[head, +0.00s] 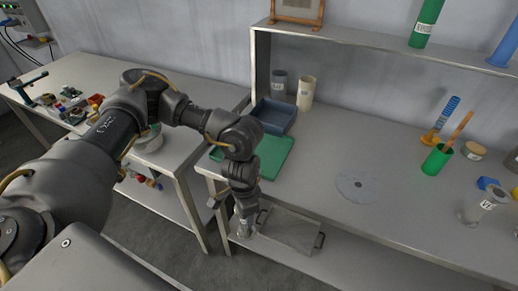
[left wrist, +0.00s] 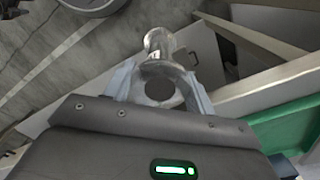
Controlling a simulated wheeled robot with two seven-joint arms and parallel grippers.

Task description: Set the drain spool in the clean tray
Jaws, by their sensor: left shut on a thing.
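My left gripper (head: 243,212) is shut on a shiny metal spool with a flanged end, which I take for the drain spool (left wrist: 158,44). In the left wrist view the spool sits between the two fingers and sticks out past them. In the head view the gripper points down in front of the right bench's edge, above the lower shelf, and the spool (head: 244,229) shows small below it. Which tray is the clean one I cannot read: a grey metal tray with dark handles (head: 290,232) lies on the lower shelf, and a green tray (head: 272,158) is on the bench top.
A blue-grey bin (head: 275,116) stands behind the green tray. A grey disc (head: 356,186) lies on the open bench top. A green cup (head: 437,160) and a clear labelled cylinder (head: 484,206) stand at right. The left bench (head: 82,68) holds small parts.

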